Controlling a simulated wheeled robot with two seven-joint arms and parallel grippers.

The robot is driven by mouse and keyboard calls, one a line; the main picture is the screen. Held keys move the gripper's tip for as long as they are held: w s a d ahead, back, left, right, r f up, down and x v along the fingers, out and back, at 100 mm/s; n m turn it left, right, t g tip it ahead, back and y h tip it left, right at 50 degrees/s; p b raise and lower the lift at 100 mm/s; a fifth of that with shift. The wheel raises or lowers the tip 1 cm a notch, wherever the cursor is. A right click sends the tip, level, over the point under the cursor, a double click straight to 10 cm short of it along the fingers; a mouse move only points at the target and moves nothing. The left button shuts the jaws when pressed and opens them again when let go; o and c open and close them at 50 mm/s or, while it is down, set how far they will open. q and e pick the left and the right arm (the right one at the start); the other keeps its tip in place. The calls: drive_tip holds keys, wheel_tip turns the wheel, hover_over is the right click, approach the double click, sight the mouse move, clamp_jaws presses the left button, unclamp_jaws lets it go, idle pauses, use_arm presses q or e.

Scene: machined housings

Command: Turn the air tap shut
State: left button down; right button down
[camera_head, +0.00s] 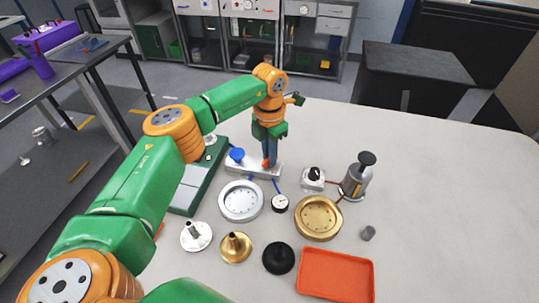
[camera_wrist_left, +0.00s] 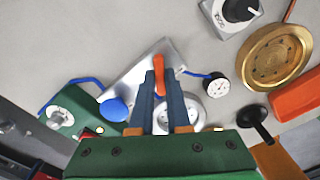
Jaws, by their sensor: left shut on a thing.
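A silver metal block (camera_head: 254,171) with blue hoses lies on the table in the head view. It carries a blue round knob (camera_head: 236,155) and an orange tap handle (camera_head: 265,164). My left gripper (camera_head: 268,160) points down over the block, its blue fingers shut on the orange handle. In the left wrist view the orange handle (camera_wrist_left: 158,70) shows between the fingertips (camera_wrist_left: 161,78), with the blue knob (camera_wrist_left: 113,110) to their left. The handle's lower part is hidden by the fingers. My right gripper is not in view.
A silver flange (camera_head: 241,201), a gauge (camera_head: 280,203), a brass flange (camera_head: 318,218) and a black-and-white dial switch (camera_head: 313,178) stand near the block. An orange tray (camera_head: 336,275) lies in front. A grey cylinder with a black top (camera_head: 356,178) stands right. The table's right side is clear.

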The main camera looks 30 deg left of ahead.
use_arm(q)
drive_tip(key=m, duration=0.5)
drive_tip(key=shift+w+m, duration=0.1)
drive_tip(key=shift+m, duration=0.2)
drive_tip(key=m, duration=0.5)
drive_tip(key=shift+r+b, duration=0.1)
drive_tip(key=shift+b, duration=0.25)
drive_tip(key=shift+m, duration=0.3)
drive_tip(key=c, duration=0.9)
unclamp_jaws()
drive_tip(key=shift+r, duration=0.3)
wheel_tip(320, 180, up, 6)
drive_tip(key=shift+r+b, duration=0.25)
drive_tip(key=shift+b, duration=0.6)
